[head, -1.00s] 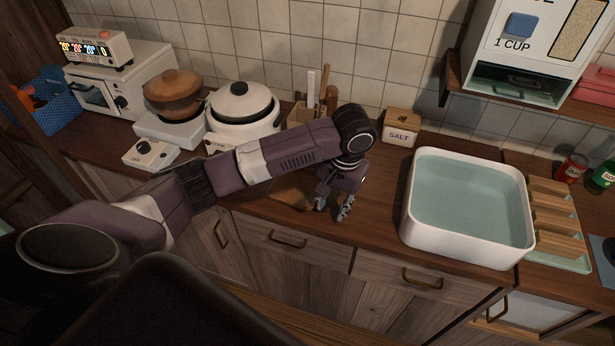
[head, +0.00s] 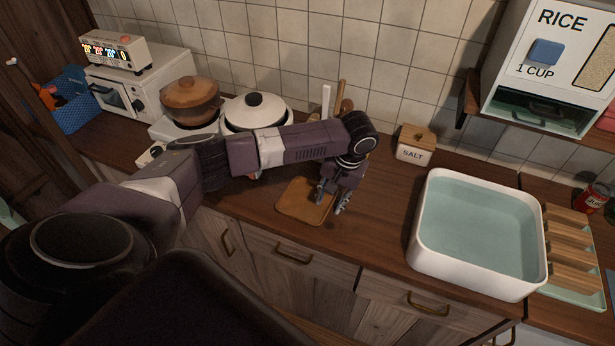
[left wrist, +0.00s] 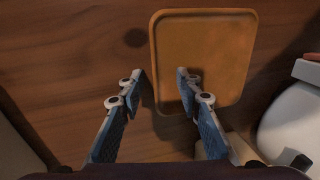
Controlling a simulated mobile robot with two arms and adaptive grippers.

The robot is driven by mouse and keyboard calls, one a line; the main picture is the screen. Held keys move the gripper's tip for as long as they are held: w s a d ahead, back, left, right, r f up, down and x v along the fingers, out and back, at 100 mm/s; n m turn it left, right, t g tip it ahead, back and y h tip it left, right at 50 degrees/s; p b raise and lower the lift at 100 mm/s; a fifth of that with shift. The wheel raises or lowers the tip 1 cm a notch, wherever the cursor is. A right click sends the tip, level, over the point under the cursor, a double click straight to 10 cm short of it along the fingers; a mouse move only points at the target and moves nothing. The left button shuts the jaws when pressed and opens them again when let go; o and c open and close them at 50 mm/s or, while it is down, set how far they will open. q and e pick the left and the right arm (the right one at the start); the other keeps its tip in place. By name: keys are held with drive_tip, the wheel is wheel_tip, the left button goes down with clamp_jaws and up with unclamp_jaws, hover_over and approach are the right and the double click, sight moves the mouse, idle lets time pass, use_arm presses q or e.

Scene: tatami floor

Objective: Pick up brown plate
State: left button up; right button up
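The brown plate (head: 304,201) is a flat, square tray with rounded corners. It lies on the wooden counter, and my left arm partly hides it in the head view. In the left wrist view the brown plate (left wrist: 207,50) lies below the fingers. My left gripper (head: 332,203) points down at the plate's right side. In the left wrist view my left gripper (left wrist: 160,77) is open and empty, with one finger over the plate and the other beyond its edge over bare wood. I cannot tell whether it touches the plate. My right gripper is not in view.
A white water-filled basin (head: 424,254) stands to the right, by a wooden rack (head: 571,248). A salt box (head: 415,146), a white-lidded pot (head: 255,110) and a brown pot (head: 190,101) stand behind. Bare counter (head: 380,210) lies between plate and basin.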

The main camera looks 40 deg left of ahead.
use_arm(q)
clamp_jaws()
idle(0.3)
idle(0.3)
